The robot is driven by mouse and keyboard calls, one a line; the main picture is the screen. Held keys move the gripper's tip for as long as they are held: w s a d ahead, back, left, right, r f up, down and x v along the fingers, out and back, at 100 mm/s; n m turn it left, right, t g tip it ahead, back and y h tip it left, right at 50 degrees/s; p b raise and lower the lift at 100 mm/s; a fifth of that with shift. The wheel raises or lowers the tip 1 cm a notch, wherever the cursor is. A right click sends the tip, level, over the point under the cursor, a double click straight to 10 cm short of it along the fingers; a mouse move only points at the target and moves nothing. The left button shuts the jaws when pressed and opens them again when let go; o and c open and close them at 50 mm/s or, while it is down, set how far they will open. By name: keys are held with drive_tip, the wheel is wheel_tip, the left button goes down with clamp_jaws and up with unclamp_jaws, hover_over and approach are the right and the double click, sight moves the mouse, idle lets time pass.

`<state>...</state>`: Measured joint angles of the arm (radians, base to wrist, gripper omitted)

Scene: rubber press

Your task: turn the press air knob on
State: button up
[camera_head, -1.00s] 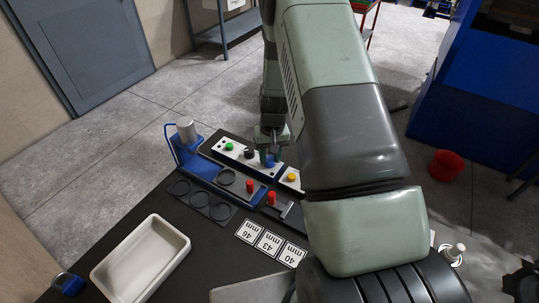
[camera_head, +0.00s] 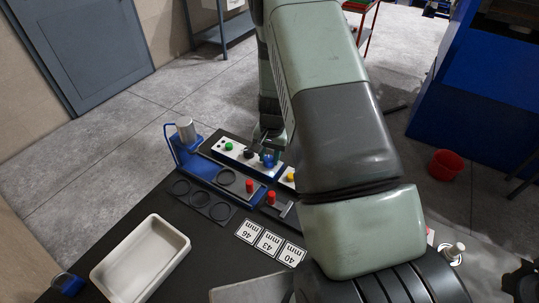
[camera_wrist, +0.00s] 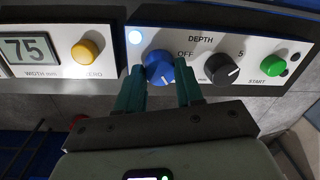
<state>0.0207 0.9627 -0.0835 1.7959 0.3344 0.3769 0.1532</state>
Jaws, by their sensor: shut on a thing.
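The blue air knob (camera_wrist: 159,68) sits on the white press panel in the wrist view, below a lit bluish-white light (camera_wrist: 135,37) and left of the letters OFF. My gripper (camera_wrist: 160,73) has one teal finger on each side of the knob and is shut on it. A pale mark shows low on the knob's face; its exact heading is hard to read. In the head view the knob (camera_head: 268,160) is small and partly covered by my gripper.
A black depth knob (camera_wrist: 222,69) and a green START button (camera_wrist: 273,65) are to the right. A yellow ZERO button (camera_wrist: 86,52) and a width display (camera_wrist: 27,49) are to the left. An off-white tray (camera_head: 141,262) and red pegs stand on the dark bench.

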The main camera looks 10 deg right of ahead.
sight(272, 159)
drive_tip(key=o, duration=1)
drive_tip(key=shift+o, duration=0.2)
wheel_tip(272, 159, up, 11)
drive_tip(key=shift+s+d, duration=0.2)
drive_tip(key=shift+d, duration=0.05)
